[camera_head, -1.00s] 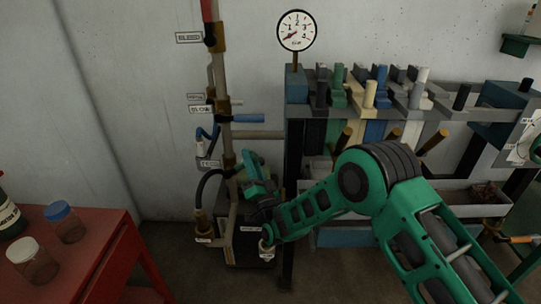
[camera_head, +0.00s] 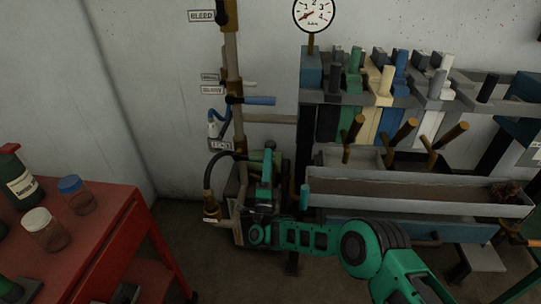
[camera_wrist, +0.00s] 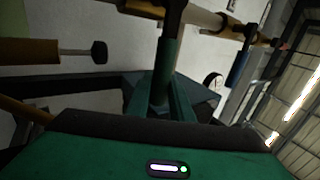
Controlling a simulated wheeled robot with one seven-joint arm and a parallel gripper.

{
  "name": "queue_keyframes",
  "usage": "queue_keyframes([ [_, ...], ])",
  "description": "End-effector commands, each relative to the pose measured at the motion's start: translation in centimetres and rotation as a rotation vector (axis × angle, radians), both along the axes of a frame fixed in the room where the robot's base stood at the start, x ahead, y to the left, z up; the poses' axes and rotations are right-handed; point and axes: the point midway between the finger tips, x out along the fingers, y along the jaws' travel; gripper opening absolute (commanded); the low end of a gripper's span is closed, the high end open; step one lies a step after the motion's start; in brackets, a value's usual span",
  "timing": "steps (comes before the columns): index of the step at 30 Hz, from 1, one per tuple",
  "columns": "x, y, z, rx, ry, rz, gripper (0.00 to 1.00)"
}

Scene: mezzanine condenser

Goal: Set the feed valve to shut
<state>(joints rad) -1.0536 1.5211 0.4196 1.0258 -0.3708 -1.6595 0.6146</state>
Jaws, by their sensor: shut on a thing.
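A brass and cream pipe column (camera_head: 232,60) stands against the wall with several labelled valves. Low on it a green lever handle (camera_head: 257,155) sticks out to the right, just below a label (camera_head: 220,145) too small to read surely; I take it for the feed valve. My gripper (camera_head: 268,162) is at this handle, low in front of the pipe. In the wrist view the dark green handle (camera_wrist: 166,65) runs from the pipe down between my fingers (camera_wrist: 172,92), which are shut on it. My fingers hide part of the handle and the valve body.
A blue lever (camera_head: 258,100) sits above on the same pipe. A black hose (camera_head: 210,175) curves at the left. A rack (camera_head: 430,100) with coloured blocks and a grey trough (camera_head: 410,195) stand right. A red table (camera_head: 110,225) with jars is at left; floor between is clear.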

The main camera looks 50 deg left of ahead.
Motion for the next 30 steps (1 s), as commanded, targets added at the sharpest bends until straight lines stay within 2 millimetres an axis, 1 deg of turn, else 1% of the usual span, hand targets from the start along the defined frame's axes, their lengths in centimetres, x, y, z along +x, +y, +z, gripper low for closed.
queue_keyframes([
  [6, -0.20, 0.10, -0.54, 0.030, 0.026, 0.001, 0.00],
  [18, -0.38, 0.27, -0.73, 0.032, 0.032, 0.007, 0.00],
  [19, -0.40, 0.28, -0.75, 0.032, 0.032, 0.007, 0.22],
  [20, -0.40, 0.28, -0.76, 0.032, 0.032, 0.007, 0.29],
  [21, -0.41, 0.29, -0.72, 0.032, 0.032, 0.007, 0.39],
  [30, -0.42, 0.28, -0.51, 0.033, 0.029, 0.005, 0.39],
])
